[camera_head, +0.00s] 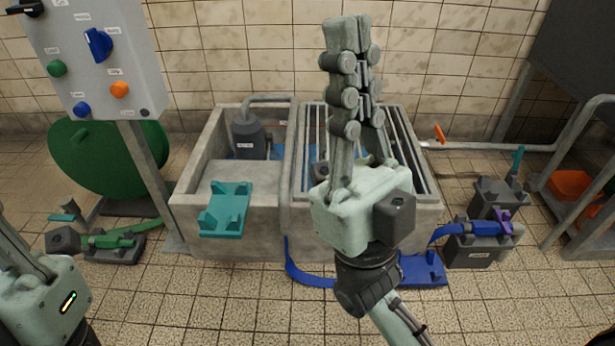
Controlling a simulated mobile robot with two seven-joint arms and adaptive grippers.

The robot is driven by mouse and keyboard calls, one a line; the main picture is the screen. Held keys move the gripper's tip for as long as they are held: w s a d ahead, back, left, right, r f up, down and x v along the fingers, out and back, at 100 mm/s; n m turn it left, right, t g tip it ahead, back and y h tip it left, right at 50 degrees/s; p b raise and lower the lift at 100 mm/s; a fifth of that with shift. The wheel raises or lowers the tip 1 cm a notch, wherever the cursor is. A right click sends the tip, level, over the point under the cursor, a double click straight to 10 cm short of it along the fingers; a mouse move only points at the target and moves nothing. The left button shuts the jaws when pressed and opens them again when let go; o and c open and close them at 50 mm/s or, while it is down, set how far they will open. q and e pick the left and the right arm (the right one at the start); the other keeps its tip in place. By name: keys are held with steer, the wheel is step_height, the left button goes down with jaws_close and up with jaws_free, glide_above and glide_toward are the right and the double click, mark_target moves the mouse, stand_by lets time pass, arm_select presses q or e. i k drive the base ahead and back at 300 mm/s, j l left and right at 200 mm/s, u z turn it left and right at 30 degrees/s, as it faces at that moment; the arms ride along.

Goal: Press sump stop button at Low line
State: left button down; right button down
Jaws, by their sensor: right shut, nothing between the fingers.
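A grey control panel (125,55) stands on a post at the upper left. It carries a green button (57,68), an orange button (120,89), a blue button (82,109), a small black button (145,112) and a blue rotary knob (98,44). Their labels are too small to read, so I cannot tell which is the sump stop. My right gripper (348,20) is shut and empty, pointing up in front of the sump, well right of the panel. My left gripper (8,245) is partly in view at the lower left, below the panel; its fingertips are cut off or unclear.
A concrete sump (240,215) with a grating, a dark pump (248,135) and a teal bracket (225,208) fills the middle. A green hose reel (105,160) stands behind the post. Grey units (480,245) with blue hose and a rack with orange bins (570,185) are at right.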

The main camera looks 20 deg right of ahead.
mark_target(119, 90)
steer(key=i+l+u, duration=0.15)
steer(key=i+l, duration=0.25)
steer(key=i+l+u, duration=0.1)
steer(key=i+l, duration=0.3)
steer(key=l, duration=0.15)
